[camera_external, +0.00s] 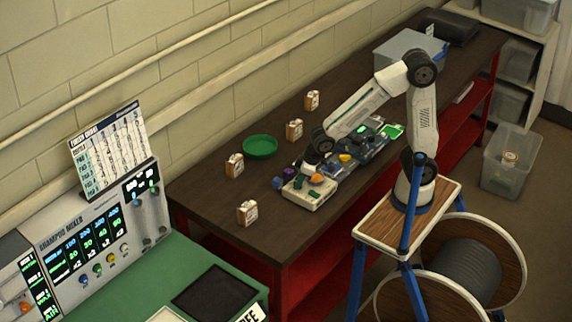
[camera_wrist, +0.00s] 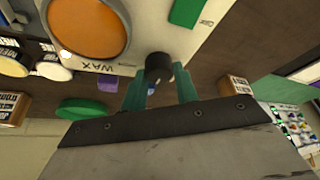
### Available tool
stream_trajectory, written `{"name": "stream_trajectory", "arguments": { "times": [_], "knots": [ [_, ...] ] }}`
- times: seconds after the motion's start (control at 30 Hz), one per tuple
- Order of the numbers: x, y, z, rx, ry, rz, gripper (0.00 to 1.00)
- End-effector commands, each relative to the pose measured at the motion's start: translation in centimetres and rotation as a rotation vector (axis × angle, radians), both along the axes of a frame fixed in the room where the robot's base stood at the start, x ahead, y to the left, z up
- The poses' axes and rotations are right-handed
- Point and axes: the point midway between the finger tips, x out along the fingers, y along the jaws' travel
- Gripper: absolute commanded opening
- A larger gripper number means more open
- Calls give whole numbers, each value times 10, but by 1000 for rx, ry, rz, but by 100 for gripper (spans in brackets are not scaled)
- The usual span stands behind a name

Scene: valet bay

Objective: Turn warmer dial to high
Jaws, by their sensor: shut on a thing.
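The wax warmer (camera_external: 308,197) is a cream box at the near end of the row of devices on the dark bench. In the wrist view its cream face (camera_wrist: 125,62) carries the word WAX and a round orange wax pot (camera_wrist: 88,22). A small black dial (camera_wrist: 158,65) stands out from this face, below the pot's right side. My gripper (camera_wrist: 161,80) has its two teal fingers shut on the dial, one on each side. In the external view my gripper (camera_external: 309,170) is over the warmer and the dial is hidden. The dial's markings and setting cannot be read.
Other devices (camera_external: 355,150) sit close behind the warmer along the bench.

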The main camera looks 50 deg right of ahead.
Motion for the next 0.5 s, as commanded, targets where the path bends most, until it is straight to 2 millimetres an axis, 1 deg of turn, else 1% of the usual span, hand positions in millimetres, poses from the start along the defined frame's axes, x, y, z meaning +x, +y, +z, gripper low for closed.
{"name": "stream_trajectory", "arguments": {
  "times": [0.5],
  "knots": [
    [0,4,1,1,-1,-490,7]
  ]
}}
